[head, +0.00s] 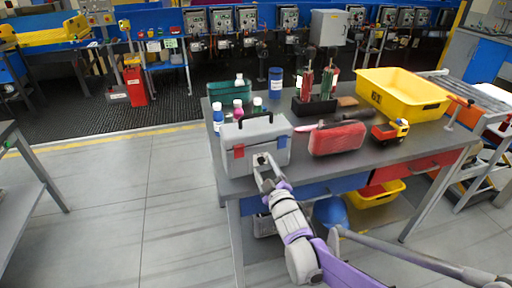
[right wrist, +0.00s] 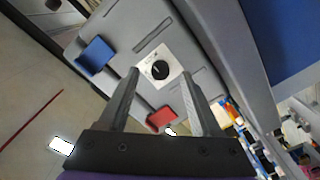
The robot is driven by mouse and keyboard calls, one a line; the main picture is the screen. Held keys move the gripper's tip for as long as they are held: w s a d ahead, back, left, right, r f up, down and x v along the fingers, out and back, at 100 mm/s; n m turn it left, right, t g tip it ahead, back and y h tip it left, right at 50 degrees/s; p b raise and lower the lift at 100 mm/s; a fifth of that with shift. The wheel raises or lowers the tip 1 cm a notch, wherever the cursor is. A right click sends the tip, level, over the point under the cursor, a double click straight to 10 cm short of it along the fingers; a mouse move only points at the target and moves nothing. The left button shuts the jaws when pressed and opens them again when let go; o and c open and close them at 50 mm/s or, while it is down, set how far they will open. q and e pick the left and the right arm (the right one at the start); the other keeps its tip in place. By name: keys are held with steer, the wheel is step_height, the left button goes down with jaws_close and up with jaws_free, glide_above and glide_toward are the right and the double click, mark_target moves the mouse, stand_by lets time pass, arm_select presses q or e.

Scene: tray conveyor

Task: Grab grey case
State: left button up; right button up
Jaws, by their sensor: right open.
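The grey case (head: 281,156) stands upright at the left front of the workbench, with a dark handle (head: 255,117) on top. Its front has a red latch (head: 239,151), a blue latch (head: 282,141) and a white label with a black disc. My right gripper (head: 262,172) is in front of that face, open and empty. In the right wrist view the case (right wrist: 125,25) fills the upper middle. The open fingers (right wrist: 160,74) point at it on either side of the label; whether they touch it I cannot tell. My left gripper is out of view.
On the workbench (head: 385,157), several bottles (head: 238,108) stand behind the case. A red pouch (head: 337,139), a toy truck (head: 390,131) and a yellow bin (head: 402,96) lie to its right. The floor (head: 170,185) left of the bench is clear.

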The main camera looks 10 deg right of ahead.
steer(key=shift+w, duration=0.6)
jaws_close()
steer(key=shift+s, duration=0.1)
stand_by(0.8)
